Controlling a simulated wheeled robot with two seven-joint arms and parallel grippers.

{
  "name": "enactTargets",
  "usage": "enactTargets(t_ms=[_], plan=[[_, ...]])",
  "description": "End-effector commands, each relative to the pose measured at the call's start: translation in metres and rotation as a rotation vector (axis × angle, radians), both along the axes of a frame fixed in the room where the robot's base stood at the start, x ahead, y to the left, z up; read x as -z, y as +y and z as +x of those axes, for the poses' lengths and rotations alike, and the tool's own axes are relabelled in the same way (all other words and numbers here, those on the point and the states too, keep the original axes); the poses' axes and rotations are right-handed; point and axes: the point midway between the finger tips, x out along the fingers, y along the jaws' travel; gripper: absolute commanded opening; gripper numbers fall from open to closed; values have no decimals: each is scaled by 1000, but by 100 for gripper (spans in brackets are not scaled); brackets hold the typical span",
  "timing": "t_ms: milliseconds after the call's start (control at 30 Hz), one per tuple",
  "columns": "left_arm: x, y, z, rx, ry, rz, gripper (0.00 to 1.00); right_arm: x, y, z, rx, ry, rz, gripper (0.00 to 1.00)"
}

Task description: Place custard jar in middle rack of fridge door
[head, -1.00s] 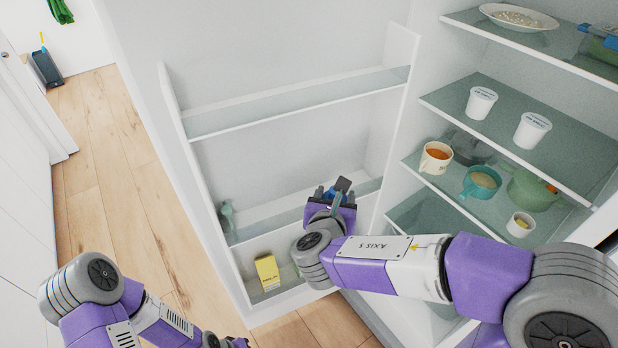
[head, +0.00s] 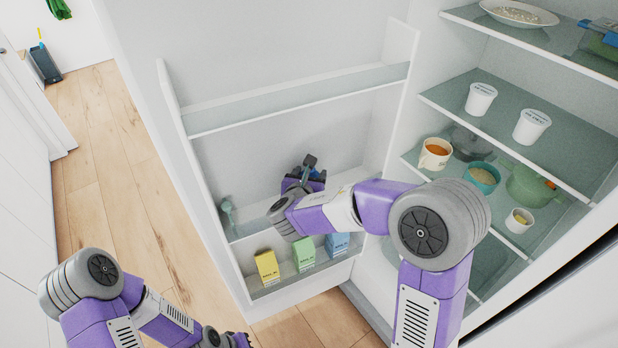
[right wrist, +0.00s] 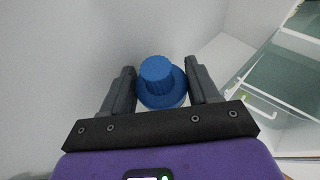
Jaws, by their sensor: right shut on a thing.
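My right gripper (head: 309,166) is in front of the open fridge door, near the middle rack (head: 250,227). It is shut on a jar with a blue lid (right wrist: 158,80), which sits between its fingers in the right wrist view. Most of the jar's body is hidden, so I cannot read a label. In the head view the jar is largely hidden by the gripper. It appears above or in front of the middle rack; I cannot tell whether it touches it. My left gripper (head: 240,341) is at the bottom edge, its fingers unclear.
A small teal item (head: 228,212) stands at the middle rack's left end. Yellow (head: 267,267), green (head: 304,254) and blue (head: 337,244) cartons stand in the bottom rack. The top rack (head: 300,97) looks empty. Fridge shelves at right hold white cups (head: 481,99), a mug (head: 435,154) and pots.

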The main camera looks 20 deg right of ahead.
Motion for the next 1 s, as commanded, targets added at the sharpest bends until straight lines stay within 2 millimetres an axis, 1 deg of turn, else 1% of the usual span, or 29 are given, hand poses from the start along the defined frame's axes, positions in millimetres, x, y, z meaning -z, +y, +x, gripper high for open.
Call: enactTargets(t_ms=[33,100,367,533,567,600,867,1000], plan=[[0,0,0,0,0,0,0,5,0,1,1,-1,0,21],[-1,0,0,0,0,0,0,8,1,4,0,-2,0,21],[-1,0,0,0,0,0,0,8,1,4,0,-4,1,21],[5,0,0,0,0,0,0,13,1,4,0,-4,1,21],[4,0,0,0,0,0,0,13,1,4,0,-2,2,64],[3,0,0,0,0,0,0,12,1,4,1,-2,1,71],[3,0,0,0,0,0,0,12,1,4,1,-2,1,71],[-3,0,0,0,0,0,0,7,1,4,1,-2,1,71]])
